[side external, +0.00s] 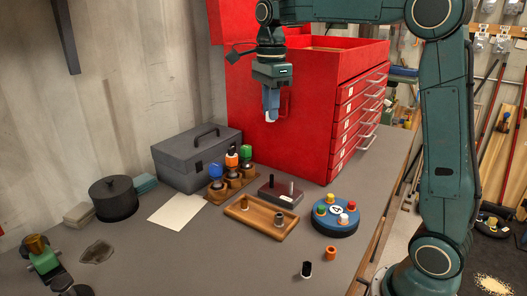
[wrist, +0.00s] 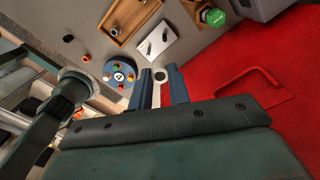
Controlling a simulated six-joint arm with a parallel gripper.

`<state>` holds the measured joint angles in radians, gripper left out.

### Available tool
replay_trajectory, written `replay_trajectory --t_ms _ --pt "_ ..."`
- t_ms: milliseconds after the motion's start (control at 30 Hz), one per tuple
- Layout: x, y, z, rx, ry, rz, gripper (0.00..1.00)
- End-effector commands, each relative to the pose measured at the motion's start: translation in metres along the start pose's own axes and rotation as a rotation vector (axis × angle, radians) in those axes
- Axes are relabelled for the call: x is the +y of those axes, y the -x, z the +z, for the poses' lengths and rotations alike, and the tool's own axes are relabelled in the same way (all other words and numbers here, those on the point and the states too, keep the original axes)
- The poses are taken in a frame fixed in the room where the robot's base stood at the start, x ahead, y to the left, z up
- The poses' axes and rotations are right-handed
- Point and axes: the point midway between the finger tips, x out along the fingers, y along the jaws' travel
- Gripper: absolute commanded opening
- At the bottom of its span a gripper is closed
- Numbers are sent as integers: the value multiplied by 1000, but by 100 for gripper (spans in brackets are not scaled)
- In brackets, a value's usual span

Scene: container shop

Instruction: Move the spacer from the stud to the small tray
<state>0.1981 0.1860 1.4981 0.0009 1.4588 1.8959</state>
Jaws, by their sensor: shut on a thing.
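My gripper (side external: 270,105) is shut on a white spacer (side external: 268,118), high above the bench in front of the red cabinet. The small wooden tray (side external: 254,230) lies in front of the block and holds two small upright cylinders, one brownish and one dark. The tray also shows in the wrist view (wrist: 121,37).
A blue round stand (side external: 335,226) with coloured pegs is right of the tray. A black cylinder (side external: 306,269) and an orange ring (side external: 331,252) lie in front. A wooden bottle rack (side external: 232,185), grey toolbox (side external: 197,155) and red drawer cabinet (side external: 285,125) stand behind.

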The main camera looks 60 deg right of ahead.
Motion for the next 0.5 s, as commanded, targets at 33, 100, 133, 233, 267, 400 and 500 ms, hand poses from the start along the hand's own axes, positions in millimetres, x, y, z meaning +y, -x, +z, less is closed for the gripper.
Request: replay_trajectory --t_ms 33,100,133,233,267,400,500 --pt "6 0 6 0 5 -1 0" --pt "15 -2 15 0 5 -1 0" --pt "19 -2 19 0 7 -1 0" --pt "34 -4 32 0 6 -2 0" --pt "39 -5 36 0 7 -1 0" --pt "58 -9 50 0 5 -2 0" --pt "66 -11 55 1 2 -1 0"
